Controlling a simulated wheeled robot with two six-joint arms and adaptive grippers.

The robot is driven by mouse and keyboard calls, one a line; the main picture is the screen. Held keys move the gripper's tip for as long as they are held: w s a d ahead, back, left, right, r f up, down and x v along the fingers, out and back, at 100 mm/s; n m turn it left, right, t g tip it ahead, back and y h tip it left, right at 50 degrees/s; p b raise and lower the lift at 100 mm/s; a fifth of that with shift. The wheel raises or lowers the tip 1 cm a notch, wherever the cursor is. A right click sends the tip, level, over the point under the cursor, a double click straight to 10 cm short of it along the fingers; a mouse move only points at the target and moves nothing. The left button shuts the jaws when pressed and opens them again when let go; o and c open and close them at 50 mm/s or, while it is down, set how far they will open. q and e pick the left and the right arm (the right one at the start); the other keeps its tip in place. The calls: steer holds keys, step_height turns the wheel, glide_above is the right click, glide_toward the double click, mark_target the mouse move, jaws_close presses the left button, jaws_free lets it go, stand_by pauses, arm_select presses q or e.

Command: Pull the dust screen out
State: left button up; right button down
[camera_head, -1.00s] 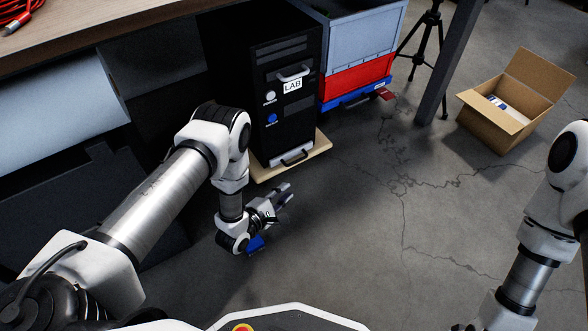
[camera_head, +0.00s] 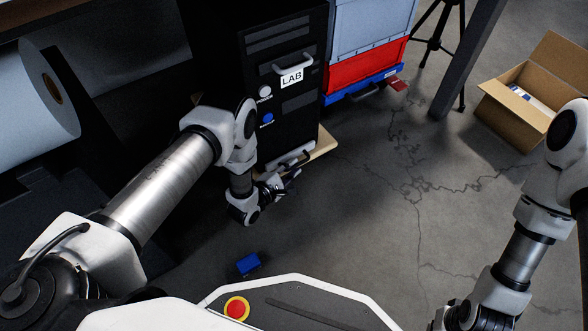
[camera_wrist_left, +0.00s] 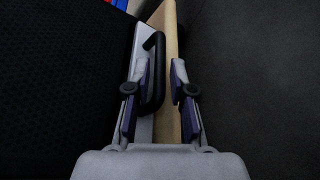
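The black computer tower (camera_head: 258,90) with a LAB label stands on a wooden board. The dust screen (camera_head: 296,153) shows as a light strip with a handle low on its front. In the left wrist view the screen is a pale grey strip (camera_wrist_left: 143,38) with a black bar handle (camera_wrist_left: 158,62). My left gripper (camera_head: 290,180) is at that handle; in the left wrist view its fingers (camera_wrist_left: 160,80) are apart, with the handle between them and nearer the left finger. I cannot tell whether they touch.
The wooden board (camera_wrist_left: 169,125) lies beside the screen's strip. A small blue block (camera_head: 248,264) lies on the floor near my base. Grey and red crates (camera_head: 365,68) stand right of the tower, and an open cardboard box (camera_head: 510,118) stands farther right.

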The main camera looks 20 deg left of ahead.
arm_select(q)
steer(key=shift+w+d+f, duration=0.15)
steer(key=shift+w+d, duration=0.05)
steer(key=shift+w, duration=0.4)
arm_select(e)
steer(key=shift+w+f, duration=0.2)
steer(key=shift+f, duration=0.2)
arm_select(q)
jaws_close()
